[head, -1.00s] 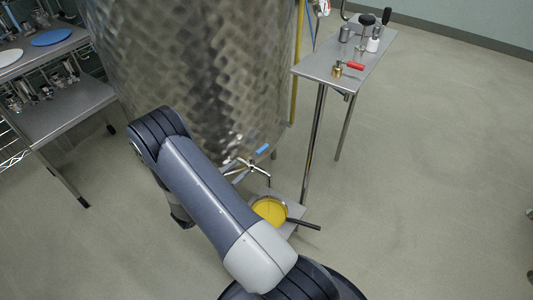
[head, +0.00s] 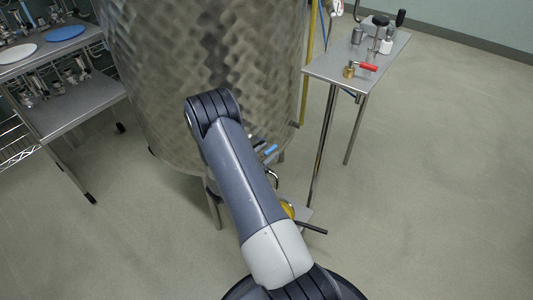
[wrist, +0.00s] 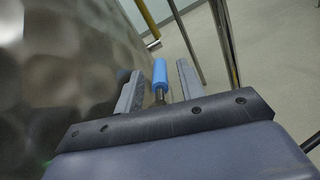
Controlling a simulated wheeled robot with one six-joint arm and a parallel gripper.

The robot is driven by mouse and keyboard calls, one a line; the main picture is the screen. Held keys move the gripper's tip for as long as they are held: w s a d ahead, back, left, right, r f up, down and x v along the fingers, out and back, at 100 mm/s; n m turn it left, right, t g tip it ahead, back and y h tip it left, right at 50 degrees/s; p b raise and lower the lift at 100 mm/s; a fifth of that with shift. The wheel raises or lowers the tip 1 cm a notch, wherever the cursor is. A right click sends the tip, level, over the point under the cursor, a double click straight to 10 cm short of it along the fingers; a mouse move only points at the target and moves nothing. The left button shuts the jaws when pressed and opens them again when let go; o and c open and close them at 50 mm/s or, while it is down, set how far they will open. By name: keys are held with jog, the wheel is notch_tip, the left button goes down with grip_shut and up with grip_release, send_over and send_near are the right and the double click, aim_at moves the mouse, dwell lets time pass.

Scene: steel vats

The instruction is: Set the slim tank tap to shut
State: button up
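The tall dimpled steel tank (head: 165,60) stands at the centre left in the head view. Its tap has a blue lever handle (head: 268,151), low on the tank's right side, partly behind my arm. In the wrist view the blue handle (wrist: 160,72) sits between the two fingers of my gripper (wrist: 159,69), with a gap on each side. My gripper is open and holds nothing. In the head view my arm hides the gripper and most of the tap body.
A steel side table (head: 330,66) at the right holds a red-handled brass valve (head: 350,71). A shelf rack (head: 75,107) stands at the left. Floor on the right is clear.

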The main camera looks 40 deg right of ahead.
grip_shut()
dwell(0.5)
jog(key=shift+w+a+n+t+y, duration=0.1)
jog(key=shift+w+n+t+y, duration=0.05)
jog(key=shift+n+t, duration=0.35)
jog(key=shift+w+n+t+y, duration=0.15)
jog(key=shift+n+t, duration=0.15)
jog(key=shift+t, duration=0.3)
grip_release()
jog(key=shift+g, duration=0.3)
